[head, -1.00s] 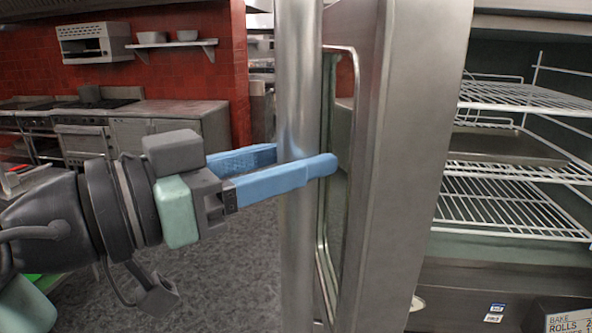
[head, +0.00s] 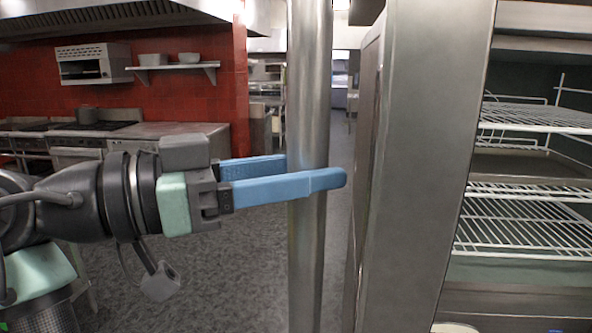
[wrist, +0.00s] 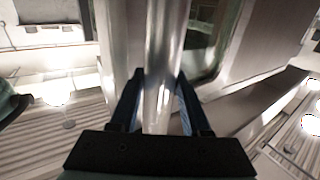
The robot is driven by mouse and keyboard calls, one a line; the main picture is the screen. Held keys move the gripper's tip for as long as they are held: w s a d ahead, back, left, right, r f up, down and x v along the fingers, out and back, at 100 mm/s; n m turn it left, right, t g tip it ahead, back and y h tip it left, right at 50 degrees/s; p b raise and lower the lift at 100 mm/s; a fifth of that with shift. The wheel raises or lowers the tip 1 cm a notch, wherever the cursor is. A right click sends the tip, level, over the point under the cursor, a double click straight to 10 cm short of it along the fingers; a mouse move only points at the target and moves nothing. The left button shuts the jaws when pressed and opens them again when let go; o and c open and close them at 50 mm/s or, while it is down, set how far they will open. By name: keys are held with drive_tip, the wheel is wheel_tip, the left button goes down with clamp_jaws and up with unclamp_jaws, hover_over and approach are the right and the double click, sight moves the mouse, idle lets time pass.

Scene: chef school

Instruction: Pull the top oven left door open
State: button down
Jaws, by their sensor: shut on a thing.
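The oven door (head: 425,150) stands open, seen nearly edge-on in the head view, to the left of the oven's interior. Its handle (head: 308,80) is a thick vertical steel bar to the left of the door. My gripper (head: 318,172) has blue fingers and is shut on the handle, one finger on the near side and the other partly hidden behind the bar. In the wrist view the handle (wrist: 164,45) runs between the two fingers, with the door's glass window (wrist: 215,40) beyond it.
The oven interior at the right holds several wire racks (head: 535,118). A counter with a stove (head: 85,128) and a wall shelf (head: 175,66) stand farther back.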

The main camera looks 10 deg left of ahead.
drive_tip(key=shift+d+r, duration=0.15)
drive_tip(key=shift+d, duration=0.1)
drive_tip(key=c, duration=0.7)
unclamp_jaws()
drive_tip(key=o, duration=0.3)
drive_tip(key=shift+w+d, duration=0.25)
drive_tip(key=shift+w, duration=0.05)
drive_tip(key=shift+o, duration=0.2)
drive_tip(key=shift+s+a, duration=0.2)
drive_tip(key=shift+a, duration=0.05)
drive_tip(key=shift+f, duration=0.2)
drive_tip(key=b+v, duration=0.4)
drive_tip(key=v, duration=0.9)
drive_tip(key=shift+r, duration=0.1)
